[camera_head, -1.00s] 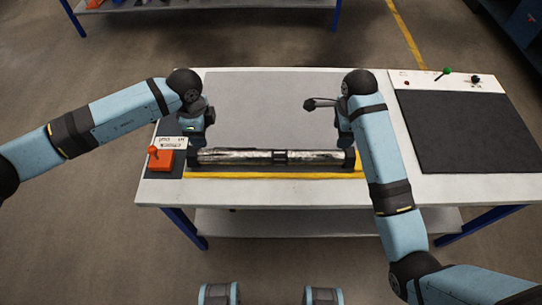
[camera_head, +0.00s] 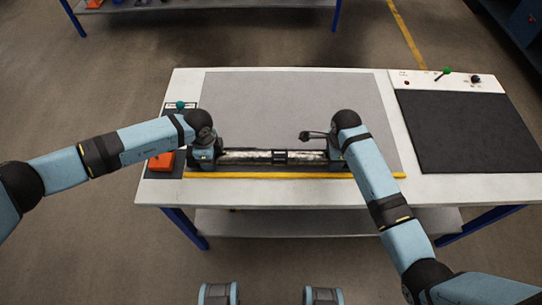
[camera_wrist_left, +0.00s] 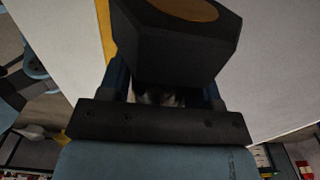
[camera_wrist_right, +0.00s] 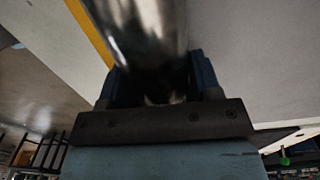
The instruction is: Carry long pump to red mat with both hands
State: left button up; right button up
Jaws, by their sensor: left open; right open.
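The long pump (camera_head: 265,157), a shiny metal tube with a dark middle band and dark ends, lies across the front of the grey work surface. My left gripper (camera_head: 205,158) is down at its left end, open. The left wrist view shows the pump's black end block (camera_wrist_left: 175,50) with a brass-coloured disc, between the fingers. My right gripper (camera_head: 337,157) is down at the right end, open. The right wrist view shows the metal tube (camera_wrist_right: 148,40) between its fingers. The grippers hide the pump's ends in the head view. I see no red mat.
A yellow strip (camera_head: 290,175) runs along the front of the grey surface (camera_head: 270,100). An orange-red box (camera_head: 160,161) stands at the left, partly hidden. A black mat (camera_head: 465,130) lies bare at the right, with a green-knobbed lever (camera_head: 447,70) behind it.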

pick_arm(q)
jog(key=shift+c, duration=0.5)
pick_arm(e)
jog(key=shift+c, duration=0.5)
pick_arm(q)
grip_shut()
pick_arm(e)
grip_shut()
pick_arm(q)
jog(key=shift+r, duration=0.2)
pick_arm(e)
jog(key=shift+r, duration=0.2)
